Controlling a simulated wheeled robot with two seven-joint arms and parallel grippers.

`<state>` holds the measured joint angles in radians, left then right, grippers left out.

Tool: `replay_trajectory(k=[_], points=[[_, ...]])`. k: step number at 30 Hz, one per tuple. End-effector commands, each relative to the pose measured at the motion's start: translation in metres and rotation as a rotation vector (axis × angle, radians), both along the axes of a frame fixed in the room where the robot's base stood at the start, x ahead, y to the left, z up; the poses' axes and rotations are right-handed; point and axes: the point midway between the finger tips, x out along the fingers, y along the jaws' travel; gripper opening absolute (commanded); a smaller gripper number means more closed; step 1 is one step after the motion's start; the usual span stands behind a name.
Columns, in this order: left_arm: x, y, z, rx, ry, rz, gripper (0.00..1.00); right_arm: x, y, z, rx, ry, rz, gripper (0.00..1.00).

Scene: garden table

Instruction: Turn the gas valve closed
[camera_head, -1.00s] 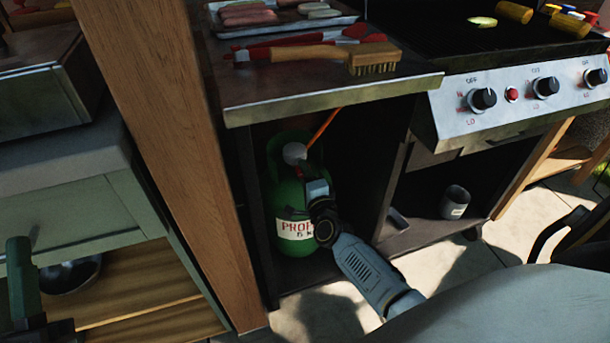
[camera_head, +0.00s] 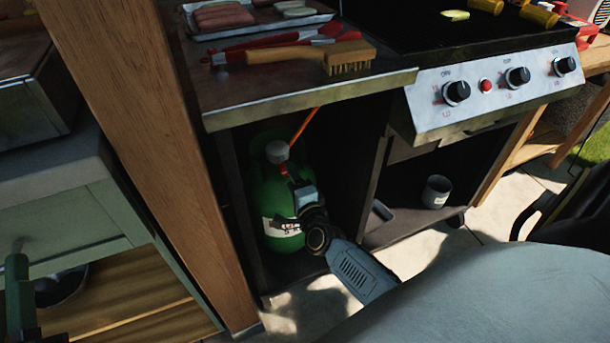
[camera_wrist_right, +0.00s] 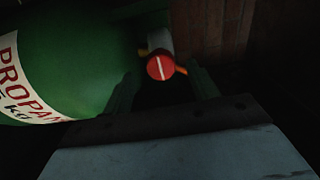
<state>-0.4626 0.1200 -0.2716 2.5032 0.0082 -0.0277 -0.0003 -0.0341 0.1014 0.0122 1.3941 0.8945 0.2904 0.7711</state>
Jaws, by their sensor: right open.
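A green propane tank (camera_head: 270,205) stands in the cabinet under the side shelf, with a grey regulator (camera_head: 277,151) on top. The red round valve knob (camera_wrist_right: 160,67) with a white line shows in the right wrist view; the line runs close to upright, slightly tilted. A small red part of the knob shows in the head view (camera_head: 283,168). My right gripper (camera_wrist_right: 164,90) is open, its green fingers on either side of the knob's line of sight; contact cannot be told. A green finger-like part of my left gripper (camera_head: 18,295) shows at the lower left edge.
The cabinet's walls and wooden post (camera_head: 165,150) border the tank closely. An orange hose (camera_head: 305,123) rises behind the regulator. A grill with control knobs (camera_head: 457,91) is at right. A brush (camera_head: 345,56) and tray (camera_head: 255,18) lie on the shelf above. A cup (camera_head: 437,191) stands on the lower shelf.

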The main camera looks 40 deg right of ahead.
Motion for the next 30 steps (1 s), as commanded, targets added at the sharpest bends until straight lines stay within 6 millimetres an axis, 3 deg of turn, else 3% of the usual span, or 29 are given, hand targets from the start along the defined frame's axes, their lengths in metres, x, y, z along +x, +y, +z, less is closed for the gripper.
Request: replay_trajectory(k=[9, 18, 24, 30], points=[[0.015, 0.006, -0.052, 0.104, 0.326, 0.023, 0.36, -0.043, 0.01, 0.001, -0.001, 0.002, 0.001, 0.59], [0.01, 0.016, -0.1, 0.188, 0.608, 0.042, 0.36, -0.082, 0.02, 0.001, -0.002, 0.001, 0.001, 0.59], [0.005, 0.021, -0.117, 0.216, 0.71, 0.049, 0.36, -0.098, 0.023, 0.001, 0.0, 0.0, 0.0, 0.59], [0.003, 0.022, -0.122, 0.224, 0.737, 0.051, 0.36, -0.101, 0.024, 0.001, 0.0, -0.001, 0.0, 0.59]])
